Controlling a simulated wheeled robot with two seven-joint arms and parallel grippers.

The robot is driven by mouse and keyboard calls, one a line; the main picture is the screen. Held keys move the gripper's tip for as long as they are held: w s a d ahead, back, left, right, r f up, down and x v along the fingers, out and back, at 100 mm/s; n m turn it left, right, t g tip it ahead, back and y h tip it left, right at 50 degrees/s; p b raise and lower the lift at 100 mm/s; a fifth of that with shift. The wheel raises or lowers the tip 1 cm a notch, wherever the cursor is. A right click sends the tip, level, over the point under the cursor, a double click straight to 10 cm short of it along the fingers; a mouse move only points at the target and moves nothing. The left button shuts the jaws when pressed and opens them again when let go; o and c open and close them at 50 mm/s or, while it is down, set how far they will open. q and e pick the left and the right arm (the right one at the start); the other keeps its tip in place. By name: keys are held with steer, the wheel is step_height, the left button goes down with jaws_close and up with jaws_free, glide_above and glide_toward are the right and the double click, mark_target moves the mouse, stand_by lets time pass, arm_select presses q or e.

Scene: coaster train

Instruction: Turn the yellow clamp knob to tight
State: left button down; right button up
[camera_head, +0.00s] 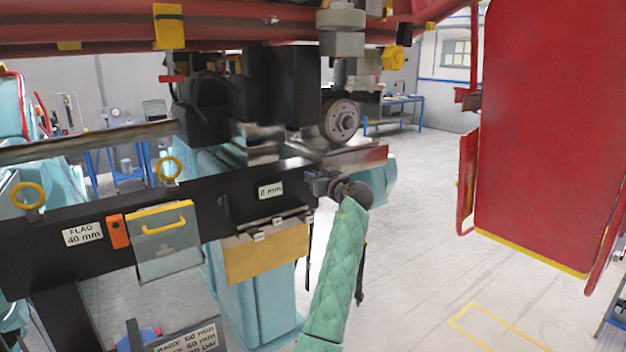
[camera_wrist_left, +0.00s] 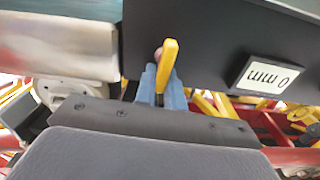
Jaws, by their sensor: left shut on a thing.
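The yellow clamp knob (camera_wrist_left: 168,64) shows in the left wrist view as a slim yellow lever standing out from a black beam. My left gripper (camera_wrist_left: 160,88) has its blue-grey fingers on either side of the knob and is shut on it. In the head view my left gripper (camera_head: 318,186) is at the right end of the black beam (camera_head: 220,200), beside the "0 mm" label (camera_head: 270,190). The knob cannot be made out there, and I cannot read its setting. My right gripper is not in view.
A wheel (camera_head: 341,120) and a dark block sit above the beam. A grey box with a yellow handle (camera_head: 163,245) and a tan plate (camera_head: 266,253) hang on its front. A large red panel (camera_head: 550,130) stands at the right. Open floor lies between.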

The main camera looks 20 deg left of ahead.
arm_select(q)
steer(key=m+b, duration=0.2)
steer(key=shift+w+d+f+m+b, duration=0.15)
steer(key=shift+d+m+b, duration=0.05)
steer(key=shift+m+b, duration=0.1)
steer(key=shift+m, duration=0.3)
steer(key=m+b, duration=0.1)
steer(key=m, duration=0.3)
steer(key=f+m+b, duration=0.1)
steer(key=m, duration=0.4)
steer(key=w+d+m+b, duration=0.1)
steer(key=m, duration=0.4)
steer(key=shift+f, duration=0.25)
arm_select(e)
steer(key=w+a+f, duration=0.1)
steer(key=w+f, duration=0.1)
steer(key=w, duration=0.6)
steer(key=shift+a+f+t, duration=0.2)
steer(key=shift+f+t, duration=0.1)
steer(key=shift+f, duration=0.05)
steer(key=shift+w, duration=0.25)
